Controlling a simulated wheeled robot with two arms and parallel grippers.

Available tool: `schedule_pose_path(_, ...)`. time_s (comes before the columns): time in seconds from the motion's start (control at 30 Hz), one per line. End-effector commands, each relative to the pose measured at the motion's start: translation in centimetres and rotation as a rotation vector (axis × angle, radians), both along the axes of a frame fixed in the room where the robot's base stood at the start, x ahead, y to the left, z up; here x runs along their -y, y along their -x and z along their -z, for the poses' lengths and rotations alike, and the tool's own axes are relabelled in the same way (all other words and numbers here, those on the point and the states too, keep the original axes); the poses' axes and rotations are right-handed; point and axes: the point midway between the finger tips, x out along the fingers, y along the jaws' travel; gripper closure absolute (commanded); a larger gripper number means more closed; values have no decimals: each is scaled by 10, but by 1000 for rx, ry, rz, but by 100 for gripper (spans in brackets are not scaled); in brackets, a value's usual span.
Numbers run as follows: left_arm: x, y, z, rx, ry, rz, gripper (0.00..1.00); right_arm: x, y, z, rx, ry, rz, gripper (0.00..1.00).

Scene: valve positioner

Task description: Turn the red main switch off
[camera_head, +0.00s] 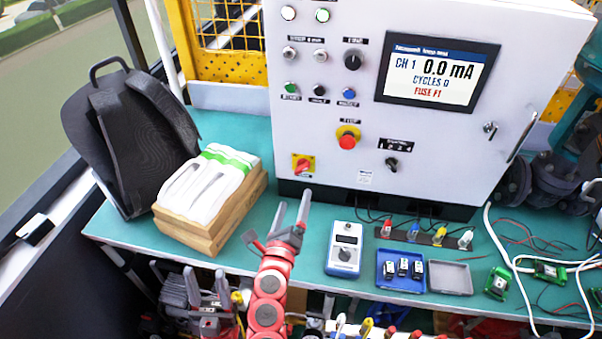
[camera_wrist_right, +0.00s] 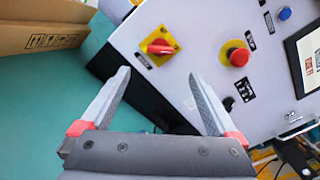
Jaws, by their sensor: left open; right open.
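The red main switch (camera_head: 302,164) is a red rotary handle on a yellow square plate at the lower left of the white control cabinet. In the right wrist view the switch (camera_wrist_right: 159,47) shows beyond the fingertips, above the middle. My right gripper (camera_head: 294,198) is open and empty, just below and in front of the switch, apart from it. In the right wrist view its fingers (camera_wrist_right: 160,82) are spread wide with nothing between them. My left gripper (camera_head: 206,274) is open and empty, low at the left below the table edge.
A red emergency stop button (camera_head: 347,141) sits right of the switch. The cabinet display (camera_head: 437,76) reads 0.0 mA. A cardboard box (camera_head: 215,218) with packets and a black backpack (camera_head: 130,135) stand left. A blue meter (camera_head: 344,248) and a blue tray (camera_head: 400,284) lie in front.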

Motion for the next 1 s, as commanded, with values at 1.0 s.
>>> schedule_pose_path(1.0, 0, 0, -26, 0, 0, 0, 50, 20, -99, 1, -2, 2, 0, 19)
